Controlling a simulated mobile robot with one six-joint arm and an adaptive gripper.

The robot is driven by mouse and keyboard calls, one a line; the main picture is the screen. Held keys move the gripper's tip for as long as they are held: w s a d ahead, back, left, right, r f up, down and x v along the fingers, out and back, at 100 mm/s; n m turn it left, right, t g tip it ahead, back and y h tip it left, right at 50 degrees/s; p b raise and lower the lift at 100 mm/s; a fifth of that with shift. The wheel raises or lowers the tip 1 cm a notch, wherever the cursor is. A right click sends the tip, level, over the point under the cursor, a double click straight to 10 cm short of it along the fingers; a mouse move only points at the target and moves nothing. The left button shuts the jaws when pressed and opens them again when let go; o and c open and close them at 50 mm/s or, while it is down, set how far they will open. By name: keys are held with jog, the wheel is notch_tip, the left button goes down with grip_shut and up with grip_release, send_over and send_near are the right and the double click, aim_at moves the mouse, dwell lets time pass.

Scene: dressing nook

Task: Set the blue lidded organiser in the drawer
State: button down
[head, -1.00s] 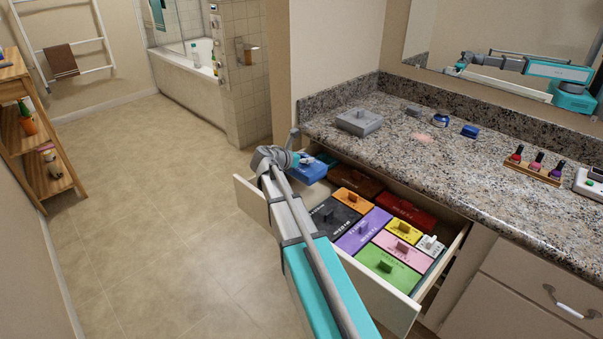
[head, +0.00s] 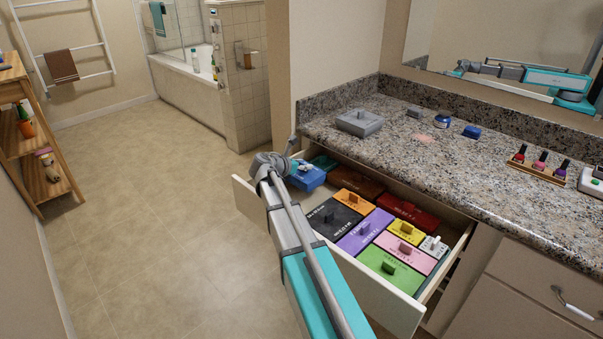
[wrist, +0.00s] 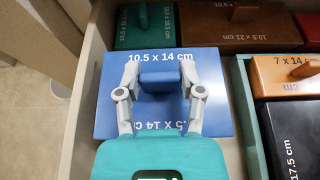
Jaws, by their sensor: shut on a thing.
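The blue lidded organiser (head: 306,179) is at the left end of the open drawer (head: 381,301). My gripper (wrist: 160,90) is shut on the raised handle of its lid, one finger on each side. In the wrist view the blue lid (wrist: 218,118) looks level and bears the label 10.5 x 14 cm. It appears held above the drawer floor, its left edge overlapping the drawer wall (wrist: 84,120). A strip of bare drawer floor shows to its right. The drawer floor under it is hidden, so the exact height cannot be told.
A dark green organiser (wrist: 143,30) and a brown one (wrist: 240,27) lie beyond the blue one. An orange (wrist: 285,77) and a black organiser (wrist: 297,135) lie to its right. Several others fill the drawer's right part. The granite counter (head: 440,165) overhangs the drawer's back.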

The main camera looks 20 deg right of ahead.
jog(key=shift+f+b, duration=0.3)
jog(key=shift+f, duration=0.3)
jog(key=shift+f+b, duration=0.55)
jog(key=shift+b, duration=0.05)
jog(key=shift+c, duration=1.1)
grip_release()
jog(key=shift+r, duration=0.2)
jog(key=shift+r+p, duration=0.65)
jog(key=shift+p, duration=0.2)
jog(key=p+v, duration=0.4)
jog(key=v, duration=0.8)
jog(key=shift+f, duration=0.3)
